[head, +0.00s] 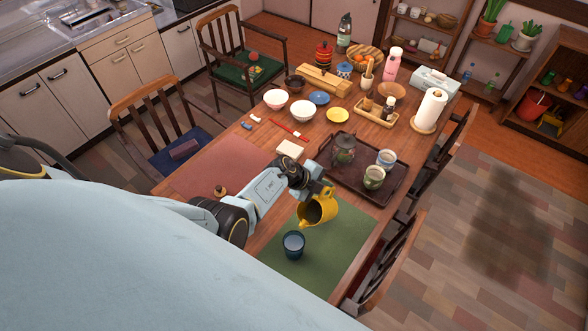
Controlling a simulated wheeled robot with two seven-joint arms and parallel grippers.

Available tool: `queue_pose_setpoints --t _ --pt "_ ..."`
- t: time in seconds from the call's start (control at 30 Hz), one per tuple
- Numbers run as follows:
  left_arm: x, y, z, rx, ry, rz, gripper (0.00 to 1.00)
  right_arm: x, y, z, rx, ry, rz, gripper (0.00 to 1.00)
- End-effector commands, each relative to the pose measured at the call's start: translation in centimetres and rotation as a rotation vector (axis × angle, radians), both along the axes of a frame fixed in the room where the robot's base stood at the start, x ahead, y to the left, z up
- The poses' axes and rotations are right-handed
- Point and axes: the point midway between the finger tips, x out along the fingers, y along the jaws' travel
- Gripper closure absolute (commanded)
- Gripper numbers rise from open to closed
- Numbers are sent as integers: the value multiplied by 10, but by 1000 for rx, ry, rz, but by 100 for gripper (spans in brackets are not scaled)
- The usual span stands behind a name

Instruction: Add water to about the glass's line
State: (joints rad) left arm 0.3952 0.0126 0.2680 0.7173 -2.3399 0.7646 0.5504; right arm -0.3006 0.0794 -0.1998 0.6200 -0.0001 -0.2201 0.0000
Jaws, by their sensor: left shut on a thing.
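A dark blue glass (293,246) stands upright on the green placemat (333,256). My left gripper (318,190) is shut on a yellow pitcher (328,211) just behind and to the right of the glass. The pitcher looks tilted, with its dark opening in view and its spout towards the glass, apart from it in the picture. I cannot make out a stream of water, the water level or a line on the glass. My right gripper is not in view.
A dark tray (352,186) with a glass teapot (343,148) and two cups lies behind the pitcher. A red placemat (215,166) lies to the left. Bowls, bottles and a paper roll (430,108) fill the far table. A chair (388,265) stands at the right edge.

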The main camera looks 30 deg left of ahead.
Motion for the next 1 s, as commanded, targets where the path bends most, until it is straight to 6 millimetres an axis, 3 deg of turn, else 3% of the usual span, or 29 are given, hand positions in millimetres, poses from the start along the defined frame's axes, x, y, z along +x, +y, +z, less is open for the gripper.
queue_pose_setpoints --t 0.47,1.0 --pt "15 -2 -6 10 113 0 100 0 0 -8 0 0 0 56" --pt "44 -4 -21 35 356 2 100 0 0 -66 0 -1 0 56"
